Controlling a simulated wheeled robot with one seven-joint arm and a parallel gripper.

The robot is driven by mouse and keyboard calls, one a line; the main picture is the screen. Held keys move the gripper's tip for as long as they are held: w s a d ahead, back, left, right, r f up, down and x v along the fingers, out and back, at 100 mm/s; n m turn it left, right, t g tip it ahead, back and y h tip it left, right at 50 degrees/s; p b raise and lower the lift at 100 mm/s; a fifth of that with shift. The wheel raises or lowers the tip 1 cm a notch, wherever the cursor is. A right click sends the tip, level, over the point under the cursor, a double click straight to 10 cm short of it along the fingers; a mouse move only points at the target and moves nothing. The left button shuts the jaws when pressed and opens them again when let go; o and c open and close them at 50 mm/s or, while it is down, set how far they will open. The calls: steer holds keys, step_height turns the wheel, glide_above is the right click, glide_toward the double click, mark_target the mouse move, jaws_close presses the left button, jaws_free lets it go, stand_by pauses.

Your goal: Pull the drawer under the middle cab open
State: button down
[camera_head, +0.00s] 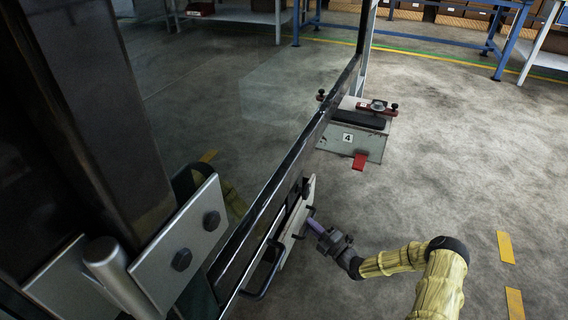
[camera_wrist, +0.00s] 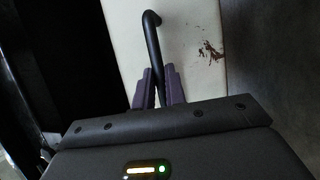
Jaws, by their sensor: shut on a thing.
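My gripper (camera_head: 312,224) reaches in from the right at the trolley's side, low down in the head view. In the wrist view its purple fingers (camera_wrist: 158,88) are closed around a black bar handle (camera_wrist: 152,40). The handle is on a pale drawer front (camera_wrist: 205,45) with dark reddish scuffs. The drawer front also shows in the head view (camera_head: 291,232) as a narrow pale panel, seen nearly edge-on. I cannot tell how far the drawer stands out. The middle cab cannot be made out clearly.
A long dark rail (camera_head: 290,165) runs above the drawer. Another black loop handle (camera_head: 266,272) sits nearer me. A bolted metal plate (camera_head: 185,240) is close at left.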

steer(key=s+d, duration=0.5)
steer(key=d, duration=0.8)
steer(key=s+d+r, duration=0.1)
steer(key=s+d, duration=0.4)
steer(key=d, duration=0.8)
steer(key=shift+s, duration=0.4)
steer(key=shift+d+r+y, duration=0.1)
steer(key=shift+y, duration=0.2)
steer(key=c, duration=1.5)
jaws_free()
steer(key=shift+o, duration=0.2)
steer(key=shift+b, duration=0.3)
steer(key=shift+f, duration=0.2)
steer(key=r+p+v, duration=0.1)
steer(key=p+v, duration=0.2)
steer(key=v, duration=1.4)
steer(key=shift+s+d+p, duration=0.2)
steer(key=shift+s+p, duration=0.1)
